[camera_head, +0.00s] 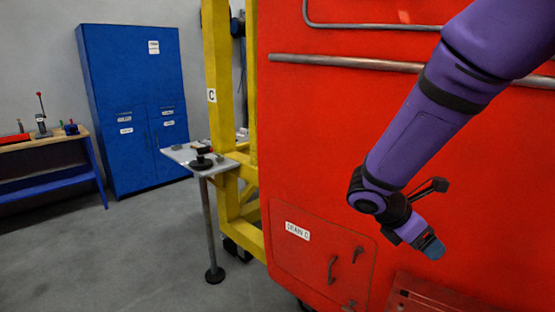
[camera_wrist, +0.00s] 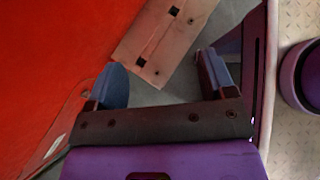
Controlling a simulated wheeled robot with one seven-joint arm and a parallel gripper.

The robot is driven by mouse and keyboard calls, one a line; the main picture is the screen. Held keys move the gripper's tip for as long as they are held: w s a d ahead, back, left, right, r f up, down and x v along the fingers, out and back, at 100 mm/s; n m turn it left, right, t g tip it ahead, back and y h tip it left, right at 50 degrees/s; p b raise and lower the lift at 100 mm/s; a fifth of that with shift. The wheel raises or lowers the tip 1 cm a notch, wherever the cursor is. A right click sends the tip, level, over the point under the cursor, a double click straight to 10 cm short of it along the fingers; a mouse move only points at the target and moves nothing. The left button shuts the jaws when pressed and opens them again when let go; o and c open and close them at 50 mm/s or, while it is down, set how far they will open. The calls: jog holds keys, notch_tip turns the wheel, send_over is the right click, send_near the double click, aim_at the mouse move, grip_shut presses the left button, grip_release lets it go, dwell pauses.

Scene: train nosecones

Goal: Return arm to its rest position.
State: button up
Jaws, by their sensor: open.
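My purple arm comes in from the upper right of the head view and slants down to the left, in front of the red train nosecone (camera_head: 330,140). Its forearm bends at a dark joint, and my gripper (camera_head: 430,246) points down and right near the lower part of the red surface. In the wrist view my gripper (camera_wrist: 163,78) has its two blue fingers wide apart, with nothing held between them. A pale plate with square holes (camera_wrist: 160,40) shows beyond the fingers, apart from them as far as I can tell.
The red wall (camera_wrist: 50,60) is close on the left of the wrist view. A metal rail (camera_head: 340,63) runs across the nosecone. A yellow frame (camera_head: 217,80), a small grey stand (camera_head: 190,157), a blue cabinet (camera_head: 135,100) and a workbench (camera_head: 40,148) stand left. Floor there is clear.

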jog(key=s+r+m+t+y, duration=0.5)
jog(key=s+r+m+y, duration=0.4)
jog(key=s+r+m, duration=0.7)
jog(key=shift+s+m+y, duration=0.3)
jog(key=shift+s+m, duration=0.9)
jog(key=shift+m, duration=0.7)
jog(key=shift+d, duration=0.1)
